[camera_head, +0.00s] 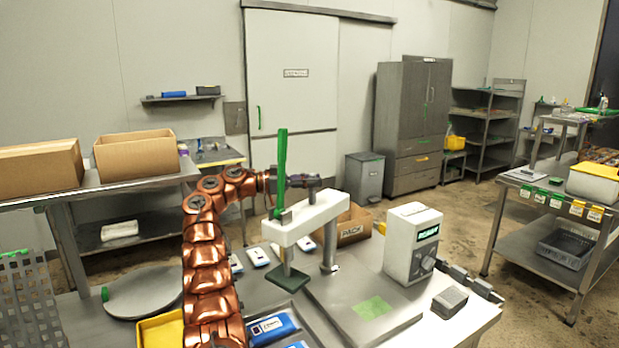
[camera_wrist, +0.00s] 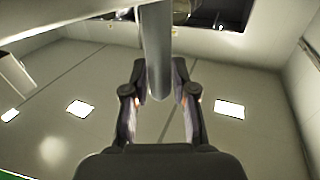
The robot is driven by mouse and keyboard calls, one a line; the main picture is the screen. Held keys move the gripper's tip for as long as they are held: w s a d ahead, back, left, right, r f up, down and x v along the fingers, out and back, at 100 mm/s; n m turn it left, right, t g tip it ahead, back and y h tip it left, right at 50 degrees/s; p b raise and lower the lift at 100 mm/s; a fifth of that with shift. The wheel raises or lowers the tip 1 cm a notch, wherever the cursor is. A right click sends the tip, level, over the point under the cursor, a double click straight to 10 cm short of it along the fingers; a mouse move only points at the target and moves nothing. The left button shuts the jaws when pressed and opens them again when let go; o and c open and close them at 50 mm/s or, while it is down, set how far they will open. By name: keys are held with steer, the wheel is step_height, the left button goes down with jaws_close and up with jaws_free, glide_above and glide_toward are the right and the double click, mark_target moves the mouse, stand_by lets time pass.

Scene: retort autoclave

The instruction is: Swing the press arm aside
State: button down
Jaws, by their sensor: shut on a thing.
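The press arm (camera_head: 318,213) is a white horizontal beam on a grey upright column (camera_head: 329,248) in the head view. A tall green lever (camera_head: 281,165) rises at its left end, and a dark green pad (camera_head: 285,279) hangs below that end. My gripper (camera_head: 312,181) is above the beam, partly behind the green lever. In the wrist view my gripper's fingers (camera_wrist: 158,102) are on both sides of a smooth grey rod (camera_wrist: 157,45), shut on it. The rod appears to be the short upright post on the beam; its contact is hard to see in the head view.
Blue-and-white packs (camera_head: 273,327), a yellow tray (camera_head: 160,330) and a round grey lid (camera_head: 142,292) lie left. A cardboard box (camera_head: 352,226) is behind the column.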

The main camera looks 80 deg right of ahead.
steer(key=shift+s+f, duration=0.1)
steer(key=shift+f, duration=0.3)
steer(key=c, duration=1.3)
jaws_free()
steer(key=shift+d, duration=0.15)
steer(key=shift+o, duration=1.1)
steer(key=shift+r, duration=0.2)
